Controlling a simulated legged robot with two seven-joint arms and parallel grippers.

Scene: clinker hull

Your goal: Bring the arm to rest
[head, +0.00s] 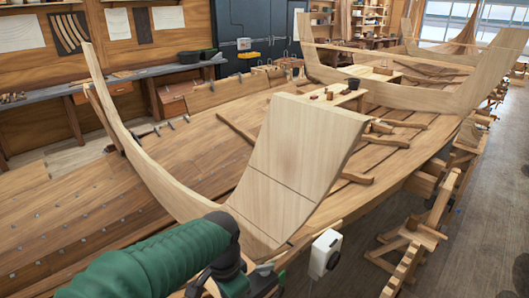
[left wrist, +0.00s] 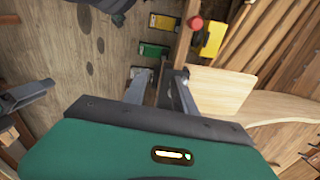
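My left arm (head: 150,262), green with a dark wrist, comes in from the lower left in the head view. It is in front of the broad pale curved plank of the hull (head: 282,170). Its fingers cannot be made out clearly there. In the left wrist view my left gripper (left wrist: 159,78) has its two grey fingers apart, and I see nothing held between them. A wooden bar (left wrist: 183,45) passes beyond the right finger; whether it touches is unclear. My right gripper cannot be made out in either view.
The hull's planking (head: 90,215) fills the left and middle. A white box (head: 325,253) is at its near edge. Wooden stands (head: 412,238) line the right side, with bare floor beyond. In the left wrist view a yellow item (left wrist: 210,38) and a green one (left wrist: 153,50) lie below.

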